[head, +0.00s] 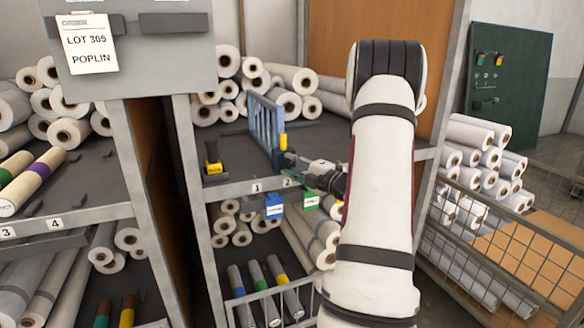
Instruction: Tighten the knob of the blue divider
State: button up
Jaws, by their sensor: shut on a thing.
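The blue divider (265,124) is a slatted upright panel standing on the dark shelf of the middle rack. A small yellow part (283,142) shows at its front edge. My gripper (284,160) is at the divider's lower front end, just below the yellow part, reaching in from the right. It is shut on the divider's knob, which is mostly hidden between the fingers. How far the knob is turned cannot be seen.
A black and yellow object (213,159) sits on the shelf to the left. Blue (273,206) and green (310,200) tags hang below the shelf edge. White rolls (290,103) lie behind the divider. A wire fence (480,240) stands at right.

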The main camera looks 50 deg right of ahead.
jog(key=m, duration=0.2)
jog(key=m+t+h+b, duration=0.1)
jog(key=m, duration=0.1)
jog(key=m+t+b, duration=0.1)
jog(key=shift+f+m, duration=0.3)
jog(key=shift+m, duration=0.1)
jog(key=m+h+b, duration=0.1)
jog(key=m, duration=0.1)
jog(key=m+h, duration=0.1)
jog(key=m, duration=0.2)
jog(key=shift+a+f+m+t+b, duration=0.1)
jog(key=shift+a+m+t+b, duration=0.05)
jog(key=shift+m+t+b, duration=0.2)
jog(key=m+h+b, duration=0.1)
jog(key=m, duration=0.2)
jog(key=m+h, duration=0.2)
jog(key=m, duration=0.1)
jog(key=shift+w+a+h+b, duration=0.1)
jog(key=shift+w+h+b, duration=0.05)
jog(key=shift+h+b, duration=0.2)
jog(key=m+g+h, duration=0.1)
jog(key=m, duration=0.2)
jog(key=m+g+h+b, duration=0.1)
jog(key=m+h, duration=0.1)
jog(key=m, duration=0.2)
jog(key=shift+a, duration=0.1)
jog(key=shift+m, duration=0.35)
jog(key=o, duration=1.1)
jog(key=shift+o, duration=0.2)
